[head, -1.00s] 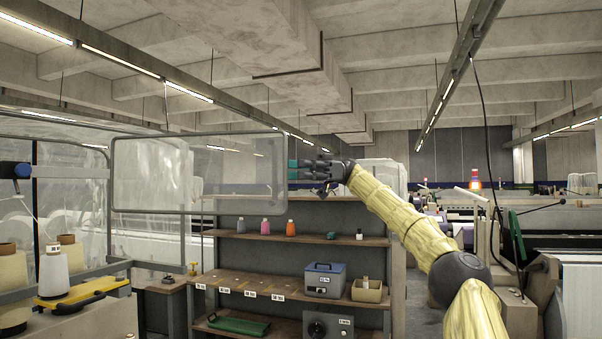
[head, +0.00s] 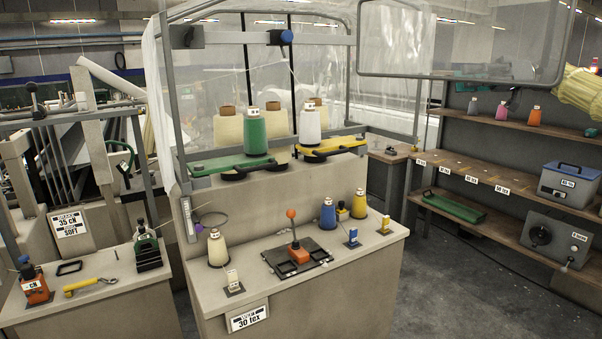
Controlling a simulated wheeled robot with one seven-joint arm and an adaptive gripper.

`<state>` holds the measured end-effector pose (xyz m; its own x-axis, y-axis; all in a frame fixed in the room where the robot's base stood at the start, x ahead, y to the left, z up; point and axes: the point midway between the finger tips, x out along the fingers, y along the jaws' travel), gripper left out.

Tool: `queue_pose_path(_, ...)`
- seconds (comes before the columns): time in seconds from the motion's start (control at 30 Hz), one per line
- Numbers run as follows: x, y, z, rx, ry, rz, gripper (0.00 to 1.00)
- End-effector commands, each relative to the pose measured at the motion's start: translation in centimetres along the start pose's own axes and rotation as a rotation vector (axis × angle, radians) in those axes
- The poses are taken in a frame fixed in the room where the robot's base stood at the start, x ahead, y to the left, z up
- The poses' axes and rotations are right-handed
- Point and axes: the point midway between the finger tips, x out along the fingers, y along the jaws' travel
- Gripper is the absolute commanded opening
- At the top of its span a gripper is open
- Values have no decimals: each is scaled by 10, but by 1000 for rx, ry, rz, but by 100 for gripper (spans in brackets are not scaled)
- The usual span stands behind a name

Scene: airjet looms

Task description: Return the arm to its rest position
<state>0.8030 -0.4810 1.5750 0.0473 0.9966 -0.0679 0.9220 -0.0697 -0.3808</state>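My arm (head: 580,92) shows only as a yellow-sleeved piece at the upper right edge of the head view, in front of the shelf unit. My gripper is outside the picture, so its state is hidden.
A grey bench (head: 370,262) with small cones and an orange-knobbed lever (head: 292,240) stands in the middle, below a framed rack with larger cones. A left bench (head: 110,302) holds tools. The shelf unit (head: 500,207) is at right. Dark floor (head: 440,300) lies clear between bench and shelves.

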Motion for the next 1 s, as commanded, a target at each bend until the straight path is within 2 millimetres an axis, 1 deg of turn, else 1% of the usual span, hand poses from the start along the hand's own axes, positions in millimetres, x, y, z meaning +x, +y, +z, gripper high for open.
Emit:
queue_pose_path(0.03,24,18,11,45,-16,9,23)
queue_pose_path(0.1,54,41,25,106,-33,29,23)
queue_pose_path(0.17,78,60,40,155,-49,46,23)
queue_pose_path(0.2,94,72,50,188,-59,58,23)
queue_pose_path(0.27,117,91,67,235,-76,77,23)
queue_pose_path(0.3,133,102,79,267,-87,89,23)
queue_pose_path(0.37,154,118,98,311,-104,110,23)
queue_pose_path(0.4,168,129,112,342,-116,124,23)
queue_pose_path(0.47,187,144,135,386,-133,145,23)
queue_pose_path(0.5,200,153,150,413,-145,159,23)
queue_pose_path(0.57,220,166,174,456,-163,183,23)
queue_pose_path(0.6,233,174,191,483,-176,198,23)
queue_pose_path(0.67,253,184,217,523,-197,222,23)
queue_pose_path(0.7,265,191,235,549,-211,239,23)
queue_pose_path(0.73,276,196,249,569,-223,252,23)
queue_pose_path(0.87,317,210,310,646,-273,312,23)
queue_pose_path(0.9,329,213,330,669,-289,331,23)
queue_pose_path(0.97,345,217,361,702,-312,361,23)
queue_pose_path(1.0,355,219,381,723,-328,380,23)
